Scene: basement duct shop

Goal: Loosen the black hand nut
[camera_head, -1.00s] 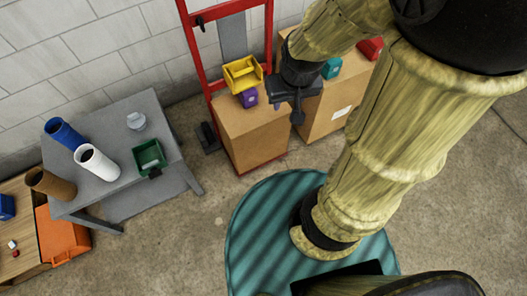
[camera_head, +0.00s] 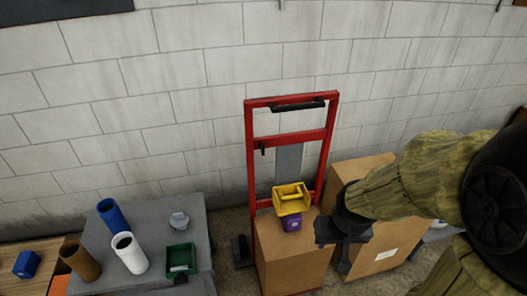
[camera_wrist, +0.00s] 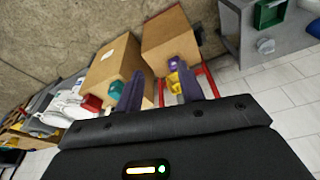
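A small black piece (camera_head: 262,148), which may be the black hand nut, sticks out at the left end of the crossbar on the red hand truck (camera_head: 251,185). It is too small to see its shape clearly. I cannot make it out in the wrist view. My gripper (camera_head: 336,252) is in front of the boxes, to the right of and below this black piece and well apart from it. In the wrist view my gripper (camera_wrist: 160,82) is open, with its two fingers apart and nothing held between them.
Cardboard boxes (camera_head: 285,262) stand at the truck, with a yellow bin (camera_head: 291,204) and purple block (camera_head: 292,224) on top. A grey table (camera_head: 205,255) at left holds tubes, a green bin (camera_head: 180,258) and a pale round piece. A block wall (camera_head: 200,70) stands behind.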

